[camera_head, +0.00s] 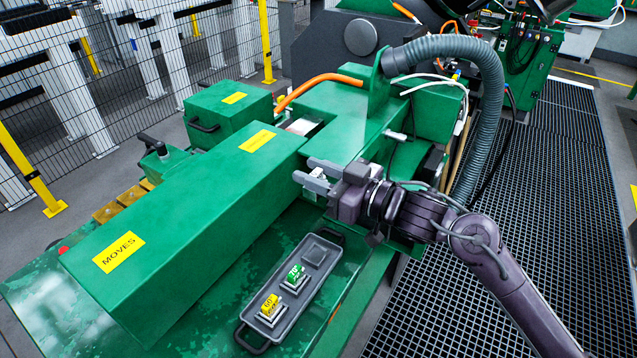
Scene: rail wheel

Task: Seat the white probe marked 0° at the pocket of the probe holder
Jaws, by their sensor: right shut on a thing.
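My right gripper (312,176) reaches in from the right, beside the green machine, with its fingers pointing left. It is shut on a small white piece, the white probe (321,173), which is mostly hidden between the fingers. I cannot read its 0° mark. White and grey parts show just below the fingers, but I cannot make out the probe holder or its pocket, or whether the probe touches it. My left gripper is not in view.
A grey tray (275,325) on the green bed holds a yellow-labelled probe (269,307) and a green-labelled probe (294,276); its far place is empty. A long green cover marked MOVES (190,225) stands left of the gripper. A grey hose (490,85) arches behind my right arm.

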